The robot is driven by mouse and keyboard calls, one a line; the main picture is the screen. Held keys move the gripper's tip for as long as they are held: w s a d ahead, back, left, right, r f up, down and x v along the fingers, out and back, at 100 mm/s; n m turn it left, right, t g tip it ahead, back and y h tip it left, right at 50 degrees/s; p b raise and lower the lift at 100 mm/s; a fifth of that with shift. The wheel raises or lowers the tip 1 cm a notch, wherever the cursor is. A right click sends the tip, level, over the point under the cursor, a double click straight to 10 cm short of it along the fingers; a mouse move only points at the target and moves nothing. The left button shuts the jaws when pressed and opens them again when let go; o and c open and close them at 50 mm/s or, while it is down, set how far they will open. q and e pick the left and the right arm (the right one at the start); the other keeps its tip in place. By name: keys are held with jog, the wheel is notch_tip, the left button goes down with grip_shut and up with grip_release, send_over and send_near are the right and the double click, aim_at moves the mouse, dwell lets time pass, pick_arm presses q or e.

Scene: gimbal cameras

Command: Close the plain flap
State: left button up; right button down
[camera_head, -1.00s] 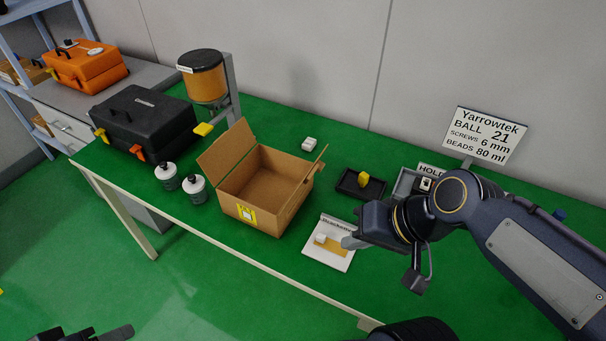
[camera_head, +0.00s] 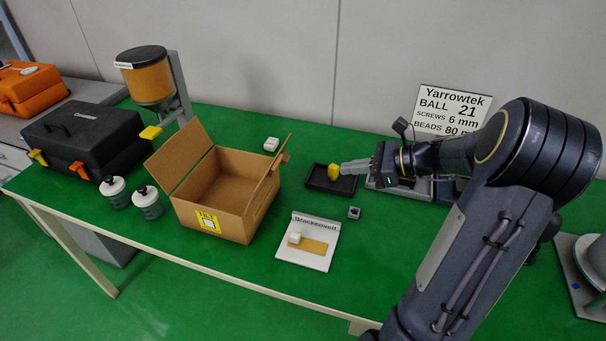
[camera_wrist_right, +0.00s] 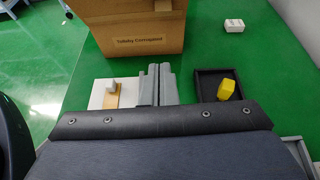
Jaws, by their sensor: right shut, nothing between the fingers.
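An open cardboard box (camera_head: 222,193) stands on the green table, with a yellow label on its front wall. Its left flap (camera_head: 180,157) stands up and leans outward, its inner face plain brown. Its right flap (camera_head: 267,184) shows nearly edge-on, so I cannot tell its markings. In the right wrist view the box (camera_wrist_right: 135,32) shows a side printed with a maker's name. My right gripper (camera_head: 347,168) is shut and empty, right of the box and apart from it, by the black tray. Its fingers (camera_wrist_right: 157,84) point toward the box in the wrist view. My left gripper is out of view.
A black tray (camera_head: 318,182) holds a yellow piece (camera_head: 334,171). A white card stand (camera_head: 292,253) and a small dark cube (camera_head: 354,213) lie in front. Two bottles (camera_head: 147,203), a black case (camera_head: 80,140) and a hopper (camera_head: 148,79) stand left. A white block (camera_head: 271,144) lies behind the box.

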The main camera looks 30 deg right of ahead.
jog(key=w+r+p+x, duration=0.1)
jog(key=r+x, duration=0.1)
jog(key=x, duration=1)
jog(key=shift+w+a, duration=0.3)
jog(key=shift+a, duration=0.15)
jog(key=shift+r+p, duration=0.25)
jog(key=shift+p, duration=0.05)
